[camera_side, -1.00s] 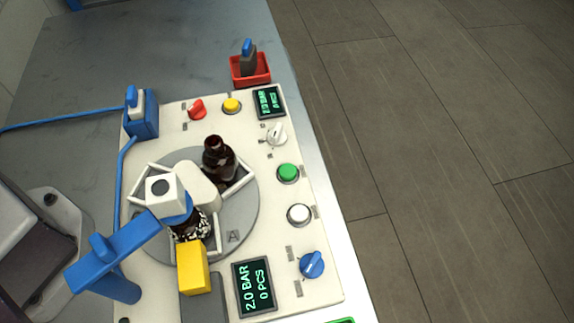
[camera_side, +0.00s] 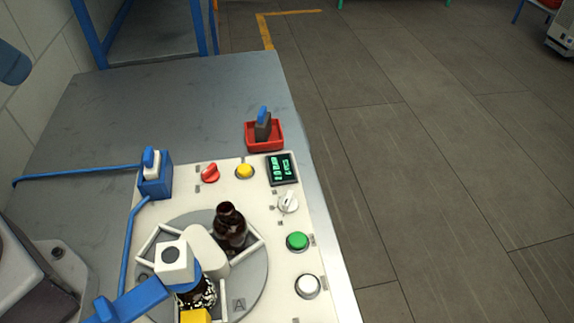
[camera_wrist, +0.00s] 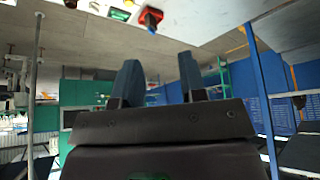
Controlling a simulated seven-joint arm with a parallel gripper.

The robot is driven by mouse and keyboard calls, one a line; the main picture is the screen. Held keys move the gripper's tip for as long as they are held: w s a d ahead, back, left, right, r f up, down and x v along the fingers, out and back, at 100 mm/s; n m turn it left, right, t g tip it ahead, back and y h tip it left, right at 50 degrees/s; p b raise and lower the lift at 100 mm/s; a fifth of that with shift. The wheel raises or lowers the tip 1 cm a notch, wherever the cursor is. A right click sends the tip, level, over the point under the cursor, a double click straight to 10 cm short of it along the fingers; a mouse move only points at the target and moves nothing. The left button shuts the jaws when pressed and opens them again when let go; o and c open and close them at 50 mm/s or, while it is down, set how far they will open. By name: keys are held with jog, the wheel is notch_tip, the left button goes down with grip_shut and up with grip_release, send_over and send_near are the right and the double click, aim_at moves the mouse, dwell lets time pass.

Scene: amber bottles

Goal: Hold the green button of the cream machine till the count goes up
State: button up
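The cream machine (camera_side: 262,205) stands on the grey table in the side view. Its green button (camera_side: 297,241) is on the right side of the panel, above the white button (camera_side: 308,286) and below the white knob (camera_side: 288,202). Nothing touches the green button. The small display (camera_side: 282,169) at the far end is lit in green, but its text is too small to read surely. My gripper (camera_wrist: 160,80) shows in the wrist view with two blue-grey fingers apart and nothing between them. In the side view I cannot make out my gripper.
A dark brown bottle (camera_side: 230,228) stands on the round turntable (camera_side: 250,285); another is partly hidden under the white-and-blue head. A red tray (camera_side: 264,136) with a grey and blue item stands behind the machine and shows in the wrist view (camera_wrist: 150,18). The back left table is clear.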

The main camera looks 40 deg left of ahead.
grip_shut()
dwell(1.8)
